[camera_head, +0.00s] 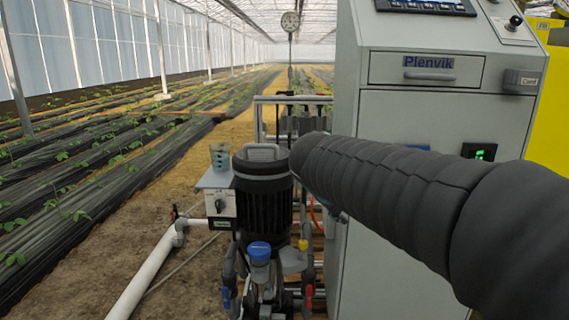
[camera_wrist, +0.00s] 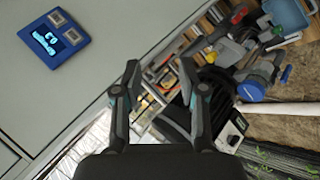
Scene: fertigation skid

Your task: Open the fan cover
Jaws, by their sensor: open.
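The fan cover (camera_head: 262,154) is the dark cap with a grey handle (camera_head: 262,151) on top of the upright black motor (camera_head: 264,205). In the head view it is lowered on the motor, just left of my arm's end. In the wrist view the picture is turned, and dark parts that look like the motor (camera_wrist: 217,84) lie behind and right of my right finger, partly hidden. My gripper (camera_wrist: 160,72) is open and empty, its two fingers apart. I see no contact with the cover.
A grey cabinet (camera_head: 430,120) with a drawer stands close on the right. A small switch box (camera_head: 220,206) sits left of the motor. A blue-capped part (camera_head: 260,253) and pipes are in front. A white pipe (camera_head: 145,275) runs along the ground at left.

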